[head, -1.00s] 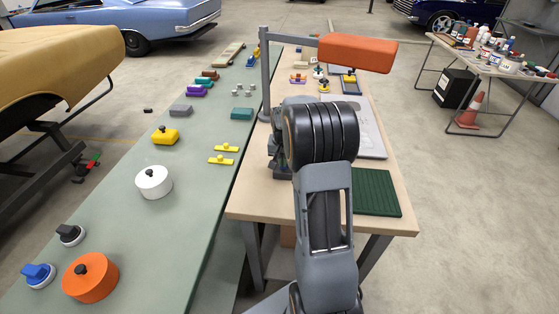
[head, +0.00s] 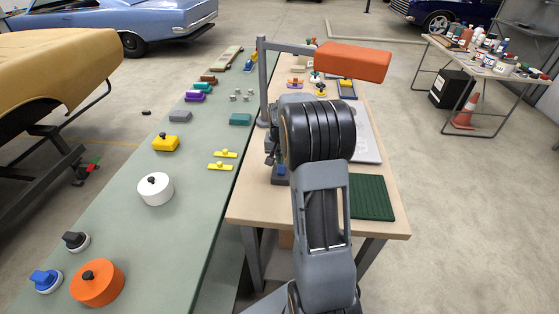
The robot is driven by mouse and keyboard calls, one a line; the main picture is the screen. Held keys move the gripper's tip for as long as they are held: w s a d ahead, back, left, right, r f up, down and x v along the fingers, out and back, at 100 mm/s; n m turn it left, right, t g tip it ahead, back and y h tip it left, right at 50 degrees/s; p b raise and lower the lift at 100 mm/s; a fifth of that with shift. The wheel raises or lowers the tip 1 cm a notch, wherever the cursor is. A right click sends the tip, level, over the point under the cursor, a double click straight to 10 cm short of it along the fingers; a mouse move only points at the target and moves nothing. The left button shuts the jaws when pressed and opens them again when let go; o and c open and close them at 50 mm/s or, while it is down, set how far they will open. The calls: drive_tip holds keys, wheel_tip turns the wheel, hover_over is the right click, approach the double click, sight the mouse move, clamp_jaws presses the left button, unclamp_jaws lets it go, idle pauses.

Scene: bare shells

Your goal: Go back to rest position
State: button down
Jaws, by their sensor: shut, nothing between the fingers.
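My arm (head: 322,205) rises from the bottom of the head view. Its black ribbed joint (head: 318,132) stands in front of the wooden workbench (head: 262,207).
An orange-headed lamp (head: 353,61) on a grey post overhangs the bench. A dark green mat (head: 371,197) lies at its near right. The long green table (head: 190,225) at left holds a white round pot (head: 156,190), an orange one (head: 97,284) and several small parts.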

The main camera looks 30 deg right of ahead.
wheel_tip(320, 180, up, 9)
drive_tip(key=s+a+n+t, duration=0.3)
drive_tip(key=s+a+n, duration=0.4)
drive_tip(key=s+a, duration=1.1)
drive_tip(key=shift+s+a+f+n, duration=0.15)
drive_tip(key=shift+s+a+n, duration=0.25)
drive_tip(key=shift+s, duration=0.35)
